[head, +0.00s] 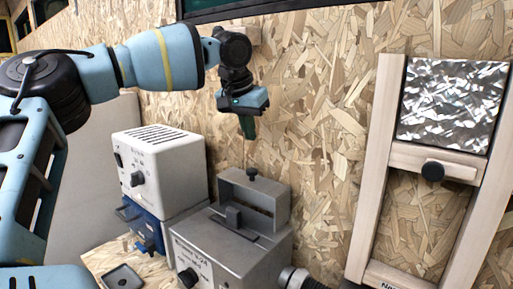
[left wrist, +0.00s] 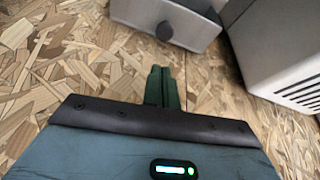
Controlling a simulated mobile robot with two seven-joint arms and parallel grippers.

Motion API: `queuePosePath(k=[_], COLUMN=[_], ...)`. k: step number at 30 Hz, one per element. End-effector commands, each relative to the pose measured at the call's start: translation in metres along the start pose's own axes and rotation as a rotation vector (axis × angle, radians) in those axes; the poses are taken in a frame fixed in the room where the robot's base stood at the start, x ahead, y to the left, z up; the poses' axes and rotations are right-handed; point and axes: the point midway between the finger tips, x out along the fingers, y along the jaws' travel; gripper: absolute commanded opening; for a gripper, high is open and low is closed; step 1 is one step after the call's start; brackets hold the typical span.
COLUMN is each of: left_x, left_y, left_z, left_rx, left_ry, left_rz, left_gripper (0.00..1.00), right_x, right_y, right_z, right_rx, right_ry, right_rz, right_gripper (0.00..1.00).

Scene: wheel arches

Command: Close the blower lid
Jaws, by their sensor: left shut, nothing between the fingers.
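The blower (head: 228,255) is a grey metal box with a knob and lettering on its front, low in the middle of the head view. Its lid (head: 275,205) stands raised at the back of the box, with a small dark knob (head: 252,174) at its top edge. The lid also shows at the top of the left wrist view (left wrist: 185,22), with its knob (left wrist: 165,31). My left gripper (head: 249,132) is above the lid, apart from it. Its green fingers (left wrist: 163,72) are together and empty. My right gripper is not in view.
A white vented box (head: 160,165) stands on a blue case (head: 148,225) left of the blower. A wooden frame with a shiny panel (head: 450,105) is on the right. A chipboard wall (head: 320,110) is behind. A hose end (head: 298,278) lies at the blower's front right.

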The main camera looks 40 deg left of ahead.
Motion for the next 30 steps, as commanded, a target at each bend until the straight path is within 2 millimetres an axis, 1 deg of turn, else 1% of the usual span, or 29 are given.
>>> queuePosePath(k=[5, 12, 16, 21, 30], left_x=[0.026, 0.067, 0.083, 0.094, 0.096], left_y=[-0.001, -0.001, -0.001, -0.001, -0.001], left_z=[0.001, 0.001, 0.001, 0.001, 0.001], left_rx=[-0.001, -0.001, -0.001, -0.001, -0.001], left_ry=[-0.005, -0.005, -0.003, -0.002, -0.001], left_rz=[0.0, -0.002, -0.001, -0.001, -0.001], left_gripper=[0.0, 0.0, 0.0, 0.0, 0.0], right_x=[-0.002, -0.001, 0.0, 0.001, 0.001], right_y=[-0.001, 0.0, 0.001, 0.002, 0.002], right_z=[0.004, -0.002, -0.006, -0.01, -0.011], right_rx=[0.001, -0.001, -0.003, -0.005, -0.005], right_ry=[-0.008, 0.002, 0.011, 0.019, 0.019], right_rz=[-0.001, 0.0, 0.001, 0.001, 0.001], right_gripper=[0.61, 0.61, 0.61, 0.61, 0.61])
